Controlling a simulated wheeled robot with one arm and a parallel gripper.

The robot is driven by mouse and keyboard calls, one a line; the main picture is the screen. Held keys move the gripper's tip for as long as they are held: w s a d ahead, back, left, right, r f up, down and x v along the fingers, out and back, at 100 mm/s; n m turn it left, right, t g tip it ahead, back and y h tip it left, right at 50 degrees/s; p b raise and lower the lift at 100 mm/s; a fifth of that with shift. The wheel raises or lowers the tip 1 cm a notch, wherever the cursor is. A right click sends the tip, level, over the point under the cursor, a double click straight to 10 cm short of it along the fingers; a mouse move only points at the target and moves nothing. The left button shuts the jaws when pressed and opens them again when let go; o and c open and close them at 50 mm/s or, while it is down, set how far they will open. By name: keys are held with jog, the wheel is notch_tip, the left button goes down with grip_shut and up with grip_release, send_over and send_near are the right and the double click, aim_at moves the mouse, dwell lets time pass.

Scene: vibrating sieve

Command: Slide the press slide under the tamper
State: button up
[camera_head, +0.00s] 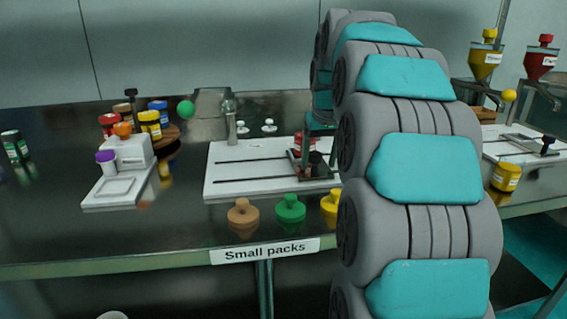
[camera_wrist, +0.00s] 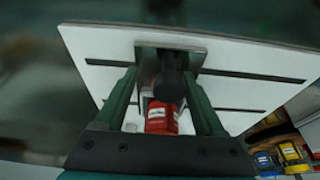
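The press slide (camera_head: 297,162) is a grey plate toward the right end of a white slotted board (camera_head: 235,178). It carries a red jar (camera_head: 299,141) and a dark knob (camera_head: 316,158). The slide plate (camera_wrist: 150,45), knob (camera_wrist: 173,85) and red jar (camera_wrist: 160,117) also show in the wrist view. My gripper (camera_wrist: 163,82) is open there, its green fingers spread on either side of the knob with visible gaps. In the head view my arm hides part of the gripper and board. A silver post (camera_head: 231,122), seemingly the tamper, stands at the board's back, left of the slide.
Brown (camera_head: 243,215), green (camera_head: 290,208) and yellow (camera_head: 330,207) knobbed pieces stand along the front edge. A white scale (camera_head: 118,185) and several jars stand left. A second slotted board (camera_head: 505,148) and yellow (camera_head: 485,62) and red (camera_head: 541,66) hoppers are at right.

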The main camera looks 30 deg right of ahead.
jog(key=shift+s+d, duration=0.3)
jog(key=shift+d, duration=0.75)
jog(key=shift+s+d, duration=0.3)
jog(key=shift+d, duration=0.75)
jog(key=shift+s+d, duration=0.3)
jog(key=shift+d, duration=0.75)
jog(key=shift+o, duration=0.2)
jog(key=o, duration=0.4)
jog(key=shift+o, duration=0.2)
jog(key=shift+p+v, duration=1.15)
jog(key=shift+v, duration=1.25)
jog(key=v, duration=0.4)
jog(key=shift+s+r, duration=0.1)
